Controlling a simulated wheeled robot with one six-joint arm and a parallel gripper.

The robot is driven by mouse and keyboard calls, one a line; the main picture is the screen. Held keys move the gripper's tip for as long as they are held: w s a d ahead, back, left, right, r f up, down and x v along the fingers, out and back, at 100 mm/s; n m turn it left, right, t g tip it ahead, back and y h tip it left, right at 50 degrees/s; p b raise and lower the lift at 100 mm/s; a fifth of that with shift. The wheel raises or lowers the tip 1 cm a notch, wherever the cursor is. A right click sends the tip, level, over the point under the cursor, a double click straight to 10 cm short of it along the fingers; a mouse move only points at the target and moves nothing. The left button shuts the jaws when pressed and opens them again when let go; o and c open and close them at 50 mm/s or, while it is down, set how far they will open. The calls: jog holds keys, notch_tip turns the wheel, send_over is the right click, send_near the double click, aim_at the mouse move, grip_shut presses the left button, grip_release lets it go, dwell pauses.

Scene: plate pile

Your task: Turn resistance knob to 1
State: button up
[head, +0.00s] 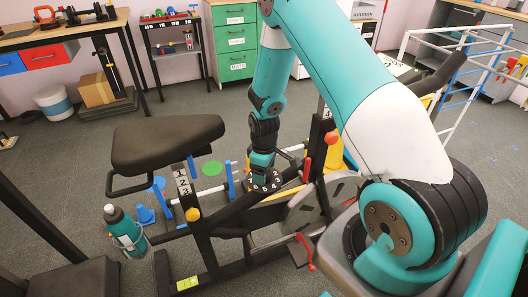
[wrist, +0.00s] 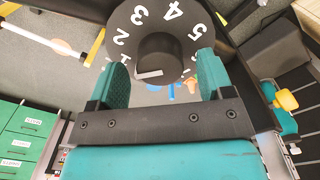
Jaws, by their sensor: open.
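The resistance dial (wrist: 187,22) is a dark disc with white numerals, 2 to 5 clear in the wrist view. A dark round knob (wrist: 157,50) stands at its centre, with a white mark near its lower edge; I cannot tell which numeral the mark lines up with. My gripper (wrist: 163,64) is open, with one teal finger on each side of the knob. A gap shows between the fingers and the knob. In the head view my gripper (head: 262,164) points down onto the dial (head: 274,183) on the bike frame and hides the knob.
The exercise bike's black seat (head: 167,143) stands left of the arm, with a teal bottle (head: 126,232) below it. A red-topped lever (head: 331,137) rises right of the dial. A green cabinet (head: 234,40) and a white rack (head: 470,70) stand behind.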

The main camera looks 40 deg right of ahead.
notch_tip(320, 180, up, 17)
jog(key=p, duration=0.1)
jog(key=shift+f, duration=0.2)
dwell(0.4)
jog(key=s+a+r+y+p, duration=0.2)
jog(key=s+a+r+p, duration=0.4)
jog(key=a+r, duration=0.8)
jog(key=s+a+r+y+p, duration=0.1)
jog(key=s+a+r, duration=0.3)
jog(key=s, duration=0.4)
jog(key=s+a+r+n+y+p, duration=0.1)
jog(key=s+a+r, duration=0.3)
jog(key=s+r, duration=0.2)
jog(key=shift+s+a, duration=0.15)
jog(key=shift+s, duration=0.7)
jog(key=shift+s+a, duration=0.1)
jog(key=shift+s, duration=0.15)
jog(key=shift+c, duration=0.2)
